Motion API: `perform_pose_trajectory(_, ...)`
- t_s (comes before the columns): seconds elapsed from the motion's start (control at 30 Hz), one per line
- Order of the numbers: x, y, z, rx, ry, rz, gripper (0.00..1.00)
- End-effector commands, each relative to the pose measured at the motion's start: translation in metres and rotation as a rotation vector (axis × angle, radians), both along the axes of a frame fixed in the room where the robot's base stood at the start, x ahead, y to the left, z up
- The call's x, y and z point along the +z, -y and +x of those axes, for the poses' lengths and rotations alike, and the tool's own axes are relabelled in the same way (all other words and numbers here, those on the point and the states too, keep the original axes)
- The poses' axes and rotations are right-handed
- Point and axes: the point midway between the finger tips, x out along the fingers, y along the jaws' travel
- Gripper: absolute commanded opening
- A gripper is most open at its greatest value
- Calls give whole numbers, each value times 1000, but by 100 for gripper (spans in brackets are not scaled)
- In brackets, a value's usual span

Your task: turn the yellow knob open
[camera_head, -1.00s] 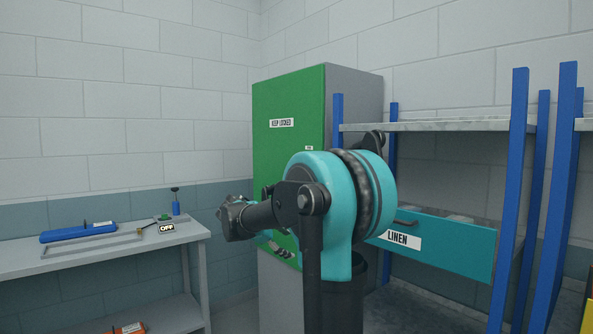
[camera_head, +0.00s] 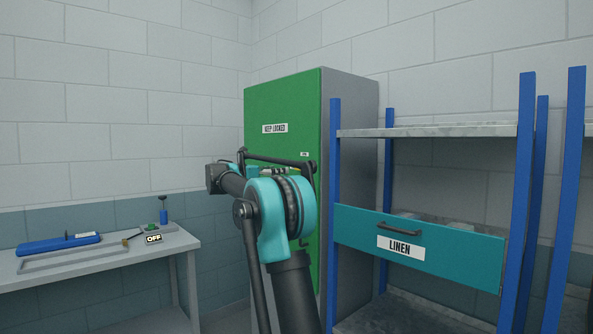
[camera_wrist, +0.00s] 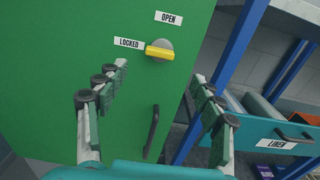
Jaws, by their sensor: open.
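The yellow knob (camera_wrist: 159,52) is a bar on a round grey base on the green cabinet door (camera_wrist: 60,60). Its bar lies roughly level, and its left end is by the LOCKED label (camera_wrist: 129,43). The OPEN label (camera_wrist: 168,18) is above it. My gripper (camera_wrist: 160,78) is open and empty in the wrist view, its fingers spread to either side below the knob and apart from it. In the head view my arm stands in front of the green door (camera_head: 290,100) and hides the knob.
A black door handle (camera_wrist: 152,132) is below the knob. Blue shelf posts (camera_head: 333,200) and a teal LINEN drawer (camera_head: 450,258) stand close on the right. A grey bench (camera_head: 110,257) with a blue tool (camera_head: 58,243) is on the left.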

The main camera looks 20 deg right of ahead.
Motion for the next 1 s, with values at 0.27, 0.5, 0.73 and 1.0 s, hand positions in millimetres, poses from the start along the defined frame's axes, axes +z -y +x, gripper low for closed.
perform_pose_trajectory(0.27,0,54,19,-3,1,1,67)
perform_pose_trajectory(0.5,0,88,31,-2,1,1,67)
perform_pose_trajectory(0.73,0,100,36,0,1,1,67)
perform_pose_trajectory(1.0,0,100,36,0,1,1,66)
